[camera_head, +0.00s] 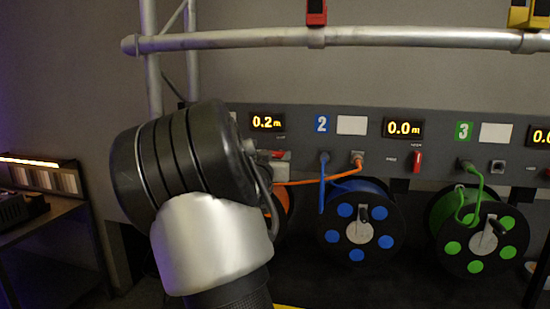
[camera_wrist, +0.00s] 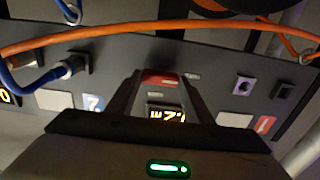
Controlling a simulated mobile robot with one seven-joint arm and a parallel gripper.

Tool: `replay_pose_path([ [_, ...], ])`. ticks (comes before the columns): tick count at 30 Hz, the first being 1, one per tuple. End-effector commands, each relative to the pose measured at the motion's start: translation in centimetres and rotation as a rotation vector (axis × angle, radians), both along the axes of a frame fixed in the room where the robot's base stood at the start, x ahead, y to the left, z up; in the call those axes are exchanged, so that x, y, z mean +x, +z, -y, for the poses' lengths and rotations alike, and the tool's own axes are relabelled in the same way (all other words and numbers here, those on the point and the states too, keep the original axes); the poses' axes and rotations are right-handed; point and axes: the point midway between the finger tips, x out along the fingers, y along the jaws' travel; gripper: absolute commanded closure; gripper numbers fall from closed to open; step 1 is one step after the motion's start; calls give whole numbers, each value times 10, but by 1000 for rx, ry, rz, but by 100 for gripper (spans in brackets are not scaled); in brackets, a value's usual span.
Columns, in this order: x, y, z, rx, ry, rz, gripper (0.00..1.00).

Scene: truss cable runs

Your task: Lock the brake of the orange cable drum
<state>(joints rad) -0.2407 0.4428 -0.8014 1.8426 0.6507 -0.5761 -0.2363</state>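The orange cable drum (camera_head: 287,205) is mostly hidden behind my arm in the head view; only a strip of its orange face shows. Its display (camera_head: 267,122) reads 0.2 m. A red brake lever (camera_head: 281,154) shows just right of my wrist, below that display. In the wrist view, the panel appears upside down, and the red lever (camera_wrist: 158,80) lies between my fingertips, with the display (camera_wrist: 166,115) seen through the gap. My gripper (camera_wrist: 162,82) is open around the lever; whether it touches is unclear. In the head view my arm hides the fingers.
The orange cable (camera_head: 315,182) runs to a socket under label 2, crossing near the blue cable (camera_head: 322,190). Blue (camera_head: 358,235) and green (camera_head: 480,240) drums stand to the right. A truss bar (camera_head: 240,40) crosses above the panel. A table (camera_head: 60,220) is at left.

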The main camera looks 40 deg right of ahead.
Motion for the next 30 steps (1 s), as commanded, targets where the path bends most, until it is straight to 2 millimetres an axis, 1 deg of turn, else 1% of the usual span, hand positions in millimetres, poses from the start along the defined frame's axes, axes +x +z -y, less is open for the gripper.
replay_pose_path([
  [1,0,0,0,0,0,0,63],
  [3,0,0,0,0,0,0,75],
  [4,0,0,0,0,0,0,76],
  [11,0,-1,0,14,1,17,76],
  [17,-1,-2,1,69,0,84,76],
  [30,-2,-2,1,318,0,376,76],
])
